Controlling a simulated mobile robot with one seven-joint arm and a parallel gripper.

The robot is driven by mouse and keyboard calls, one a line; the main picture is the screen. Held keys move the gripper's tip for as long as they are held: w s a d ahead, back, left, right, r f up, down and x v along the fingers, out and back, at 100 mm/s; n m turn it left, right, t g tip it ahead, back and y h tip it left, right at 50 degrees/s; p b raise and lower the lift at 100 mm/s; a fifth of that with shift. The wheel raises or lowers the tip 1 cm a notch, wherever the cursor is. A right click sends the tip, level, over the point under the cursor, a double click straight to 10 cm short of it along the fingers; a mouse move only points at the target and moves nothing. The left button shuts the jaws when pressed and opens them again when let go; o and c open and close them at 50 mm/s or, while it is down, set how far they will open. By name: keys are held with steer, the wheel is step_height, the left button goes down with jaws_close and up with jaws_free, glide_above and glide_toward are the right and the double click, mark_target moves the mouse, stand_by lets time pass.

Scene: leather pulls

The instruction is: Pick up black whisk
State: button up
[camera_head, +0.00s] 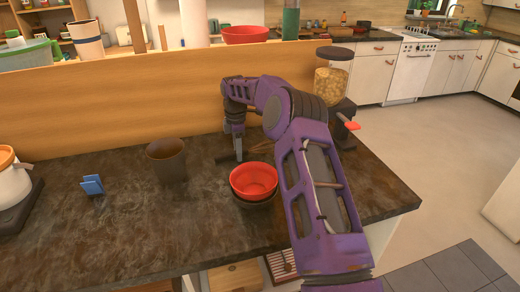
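The black whisk (262,147) lies on the dark countertop, close to the wooden back panel. Its thin wires show to the right of my gripper, and a dark piece that looks like its handle shows to the left. My gripper (238,158) points down over the whisk, with its tips at or very near the counter. The gripper and arm hide part of the whisk. The fingers are too small and overlapped to tell whether they are open or shut, or whether they touch the whisk.
A red bowl (253,179) sits in a dark bowl (256,202) just in front of my gripper. A dark cup (167,161) and a blue object (92,185) stand left. The counter's front left is clear.

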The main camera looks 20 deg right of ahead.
jaws_close()
